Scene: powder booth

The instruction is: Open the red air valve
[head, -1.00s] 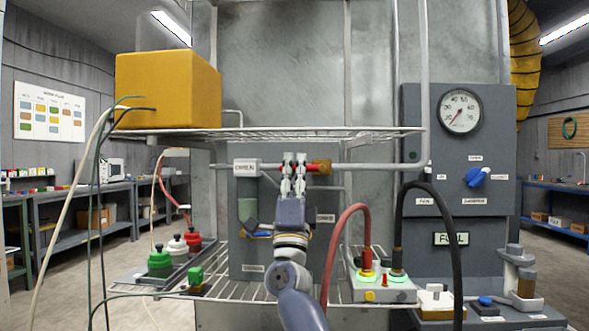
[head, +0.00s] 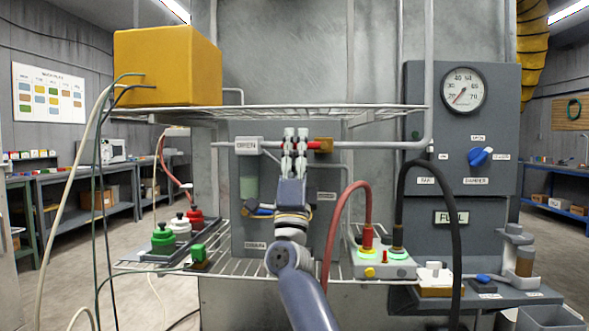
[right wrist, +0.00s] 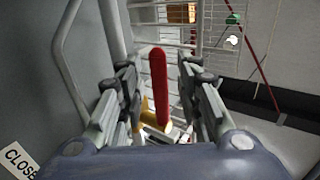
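The red air valve shows in the head view as a red lever (head: 313,146) beside a brass body (head: 324,146) on the horizontal grey pipe. My right gripper (head: 295,135) is at the pipe, just left of the brass body, and hides part of the lever. In the right wrist view, the red lever (right wrist: 159,85) lies lengthwise between the two fingers of my right gripper (right wrist: 160,95). Gaps show on both sides, so the fingers are apart and not closed on it. Part of the brass body (right wrist: 150,118) shows below the lever. My left gripper is not seen.
An OPEN label (head: 248,146) is on the pipe to the left; a CLOSE label (right wrist: 20,160) shows at the wrist view's lower left. A wire shelf (head: 300,111) with a yellow box (head: 167,66) is just above. Red (head: 345,195) and black hoses (head: 458,230) rise at right.

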